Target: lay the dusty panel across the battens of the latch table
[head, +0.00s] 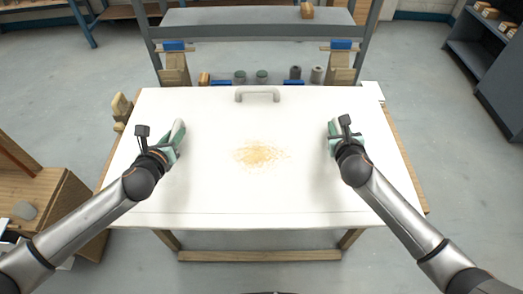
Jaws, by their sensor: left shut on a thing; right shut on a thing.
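The dusty panel (250,195) is a wide white board with a tan scribble of dust at its middle and a grey handle (257,95) at its far edge. It spans the wooden latch table (412,180), whose edges show at both sides. The panel hides the battens. I cannot tell whether it rests on them or is held just above. My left gripper (176,142) is shut at the panel's left part, and my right gripper (337,132) is shut at its right part. The fingers hide what they grip, apparently the panel's grips.
Behind the panel stands a grey frame (260,29) with wooden blocks, blue clamps and several small grey cylinders. A wooden cabinet (45,195) is close at the left. A dark shelf (490,65) stands at the far right. The floor in front and at the right is clear.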

